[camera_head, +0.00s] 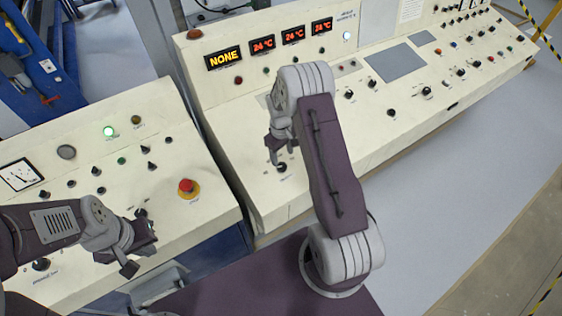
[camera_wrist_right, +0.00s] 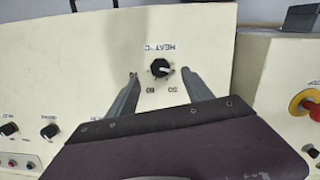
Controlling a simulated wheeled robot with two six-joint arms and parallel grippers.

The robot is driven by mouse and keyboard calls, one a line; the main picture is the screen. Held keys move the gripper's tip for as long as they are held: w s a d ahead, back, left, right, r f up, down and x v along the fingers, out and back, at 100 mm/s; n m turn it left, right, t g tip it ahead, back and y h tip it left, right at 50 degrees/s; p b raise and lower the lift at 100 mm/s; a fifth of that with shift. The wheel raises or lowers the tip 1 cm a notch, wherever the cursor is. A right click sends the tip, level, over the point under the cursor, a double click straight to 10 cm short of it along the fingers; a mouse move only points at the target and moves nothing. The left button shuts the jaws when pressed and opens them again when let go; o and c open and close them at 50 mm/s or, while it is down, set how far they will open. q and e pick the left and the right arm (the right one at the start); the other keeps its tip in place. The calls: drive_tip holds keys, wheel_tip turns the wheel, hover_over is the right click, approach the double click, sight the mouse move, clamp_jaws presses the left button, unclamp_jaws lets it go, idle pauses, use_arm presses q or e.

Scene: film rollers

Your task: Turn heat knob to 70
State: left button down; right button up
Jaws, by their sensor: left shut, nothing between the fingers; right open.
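The heat knob (camera_wrist_right: 160,68) is black with a pale pointer mark and sits on a cream panel in the right wrist view. The upside-down label above it reads HEAT, and small numerals below it are hard to read. My right gripper (camera_wrist_right: 157,90) is open, with one finger on each side of the knob in that view; I see no contact. In the head view the right gripper (camera_head: 279,150) is over the front of the middle console, with the knob (camera_head: 282,168) just below it. My left gripper (camera_head: 143,245) is shut and empty at the left console's front.
The middle console (camera_head: 225,92) carries a yellow NONE display (camera_head: 223,58) and red temperature displays (camera_head: 263,44) reading about 24 °C. A red emergency button (camera_head: 188,187) stands up from the left console (camera_head: 100,150). Other small black knobs are spread over both panels.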

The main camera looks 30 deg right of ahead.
sight(282, 166)
drive_tip(key=f, duration=0.2)
drive_tip(key=f+p, duration=0.1)
drive_tip(key=f, duration=0.2)
drive_tip(key=w+f, duration=0.1)
drive_tip(key=f, duration=0.1)
drive_tip(key=shift+d+f+p, duration=0.2)
drive_tip(key=shift+f+p, duration=0.15)
drive_tip(key=shift+s+f, duration=0.1)
drive_tip(key=shift+s, duration=0.2)
use_arm(q)
drive_tip(key=shift+w+r, duration=0.35)
drive_tip(key=shift+r, duration=0.55)
use_arm(e)
drive_tip(key=shift+w, duration=0.1)
clamp_jaws()
